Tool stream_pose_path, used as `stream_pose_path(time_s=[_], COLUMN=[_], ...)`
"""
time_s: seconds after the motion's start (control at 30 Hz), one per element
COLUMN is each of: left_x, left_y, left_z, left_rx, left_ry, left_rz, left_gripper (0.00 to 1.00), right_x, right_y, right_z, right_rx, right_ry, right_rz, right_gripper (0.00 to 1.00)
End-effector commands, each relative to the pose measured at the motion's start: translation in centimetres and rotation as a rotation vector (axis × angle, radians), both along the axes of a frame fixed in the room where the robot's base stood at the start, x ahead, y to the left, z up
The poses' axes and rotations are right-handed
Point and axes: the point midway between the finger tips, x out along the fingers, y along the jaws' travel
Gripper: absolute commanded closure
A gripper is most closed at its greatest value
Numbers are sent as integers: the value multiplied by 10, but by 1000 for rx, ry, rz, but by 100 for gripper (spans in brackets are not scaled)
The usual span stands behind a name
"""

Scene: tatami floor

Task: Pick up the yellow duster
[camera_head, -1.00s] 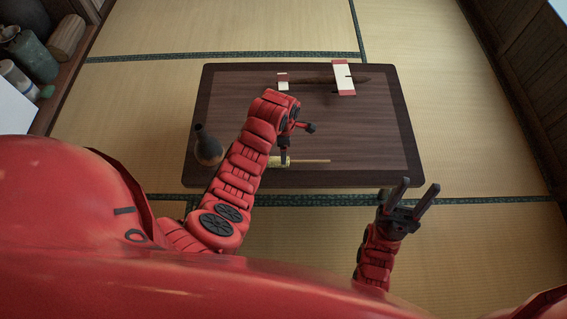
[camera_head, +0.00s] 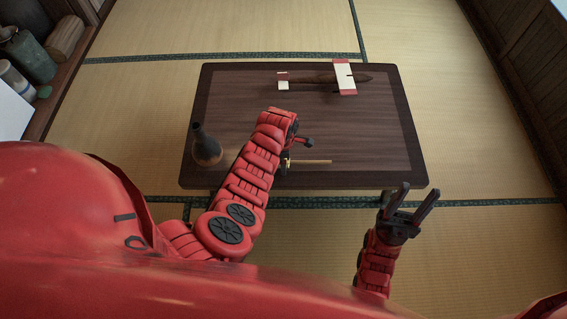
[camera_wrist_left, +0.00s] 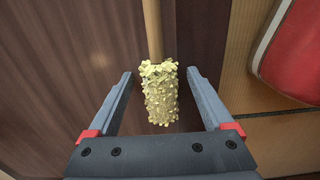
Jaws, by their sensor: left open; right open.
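The yellow duster lies on the dark low table (camera_head: 350,125). In the head view its wooden handle (camera_head: 312,162) points right, and its yellow head is mostly hidden by my left arm. In the left wrist view the fluffy yellow head (camera_wrist_left: 161,95) sits between the two fingers of my left gripper (camera_wrist_left: 164,78), with a gap on each side. The left gripper is open and its fingers point along the duster towards the handle. In the head view the left gripper is largely hidden behind its own arm. My right gripper (camera_head: 415,199) is open and empty, in front of the table's near right edge.
A dark vase (camera_head: 206,148) stands on the table left of my left arm. A model plane (camera_head: 330,78) with white and red wings lies at the table's far side. Jars stand on a shelf (camera_head: 68,90) at the far left. The table's right part is clear.

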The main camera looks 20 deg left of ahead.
Motion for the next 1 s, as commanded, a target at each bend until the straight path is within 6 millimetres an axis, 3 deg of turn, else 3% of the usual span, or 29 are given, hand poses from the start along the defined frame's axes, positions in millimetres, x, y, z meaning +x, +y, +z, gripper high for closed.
stream_pose_path(time_s=[0.13,0.6,1.0], left_x=[0,1,2], left_y=[0,0,0], left_z=[1,1,8], left_rx=[0,1,0], left_ry=[-1,-2,-5], left_rz=[0,0,-1], left_gripper=[19,100,100], right_x=[0,0,0], right_y=[0,0,0], right_z=[1,1,5], right_rx=[0,0,0], right_ry=[0,0,0], right_rz=[0,0,0], right_gripper=[50,50,50])
